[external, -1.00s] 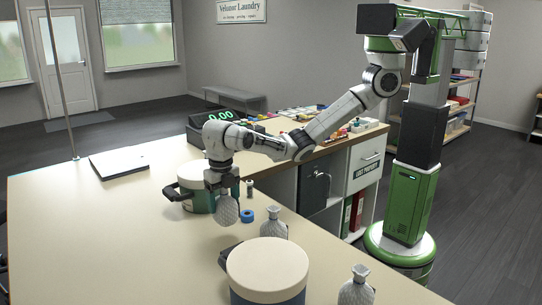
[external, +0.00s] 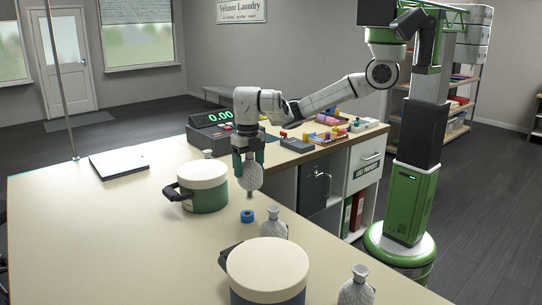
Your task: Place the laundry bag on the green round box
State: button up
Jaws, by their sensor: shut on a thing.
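My gripper (external: 249,162) points down and is shut on the neck of a pale grey, quilted laundry bag (external: 251,178). The bag hangs upright, apparently above the counter, just right of the green round box in the picture. The green round box (external: 207,201) has a cream lid (external: 202,173) and a dark handle on its left side. Its lid is bare. A gap shows between the held bag and the box.
Similar bags stand in front (external: 273,226), at the front right (external: 357,290) and behind the green box (external: 208,154). A blue-bodied round box (external: 267,272) stands in front. The left counter (external: 90,230) is clear.

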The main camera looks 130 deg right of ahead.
jog(key=s+d+r+b, duration=0.4)
jog(key=d+r+b, duration=0.2)
jog(key=d, duration=0.3)
jog(key=s+d+r+b, duration=0.4)
jog(key=d+r+b, duration=0.2)
jog(key=d+b, duration=0.15)
jog(key=p, duration=0.2)
send_over(202, 168)
notch_tip(202, 168, down, 9)
jog(key=shift+w+a+f, duration=0.1)
jog(key=shift+w+f, duration=0.05)
jog(key=shift+f, duration=1.5)
jog(key=shift+f, duration=0.1)
jog(key=o, duration=1.2)
